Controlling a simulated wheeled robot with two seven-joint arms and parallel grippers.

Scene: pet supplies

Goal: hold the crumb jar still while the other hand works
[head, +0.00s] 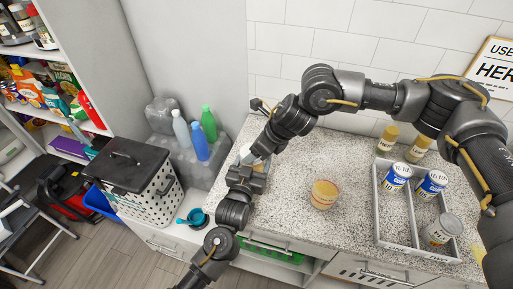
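A short round jar (325,195) with tan-orange contents stands upright on the speckled counter, with neither gripper touching it. It may be the crumb jar; I see no label that settles this. My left gripper (249,164) is at the counter's left end, left of this jar. My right gripper (260,150) comes down to the same spot from above, close against the left one. A small pale grey-white thing (247,154) shows between them, mostly hidden. I cannot tell what it is or whether either gripper is shut on it.
A grey divided tray (409,243) on the right holds several cans. Two yellowish jars (388,138) stand behind it. Bottles (200,142) stand on a grey stepped block at left, near a dotted bin (140,195). Counter around the tan-orange jar is clear.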

